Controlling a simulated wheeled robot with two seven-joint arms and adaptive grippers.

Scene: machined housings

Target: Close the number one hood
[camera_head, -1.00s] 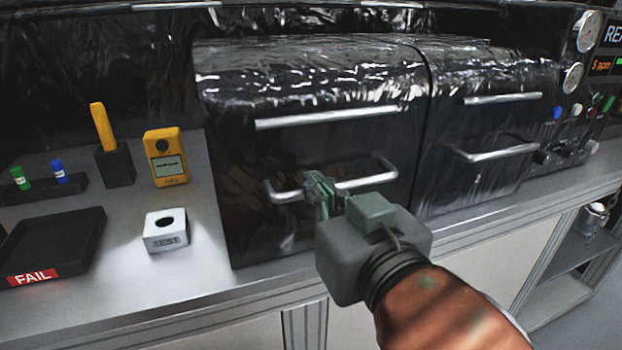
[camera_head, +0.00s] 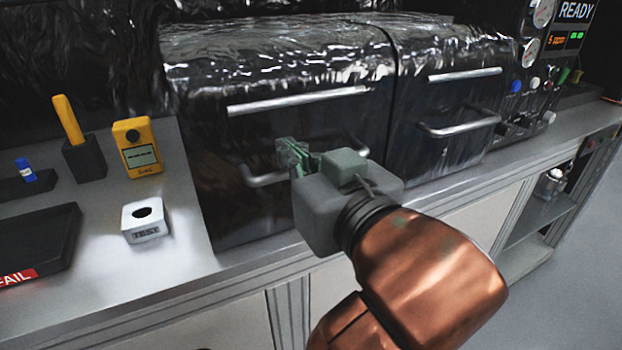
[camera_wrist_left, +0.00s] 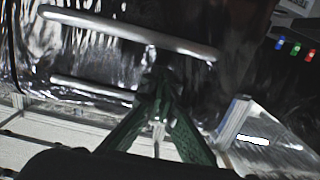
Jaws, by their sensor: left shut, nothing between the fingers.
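Two shiny black hoods stand side by side on the bench, and no number shows on either. The left hood (camera_head: 270,125) has its front down at the bench top, with a silver bar (camera_head: 300,100) above and a bent silver handle (camera_head: 262,181) below. The right hood (camera_head: 440,110) is also down and has a similar handle (camera_head: 460,128). My left gripper (camera_head: 288,150) is shut and empty in front of the left hood, close to its lower handle. Contact cannot be told. Its green fingers meet in the left wrist view (camera_wrist_left: 160,90). My right gripper is not in view.
A white TEST block (camera_head: 145,222), a yellow meter (camera_head: 137,148), a yellow-handled tool in a black holder (camera_head: 84,158) and a black FAIL tray (camera_head: 40,240) stand left of the hoods. Gauges and knobs (camera_head: 530,85) are at the right. The floor is clear at lower right.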

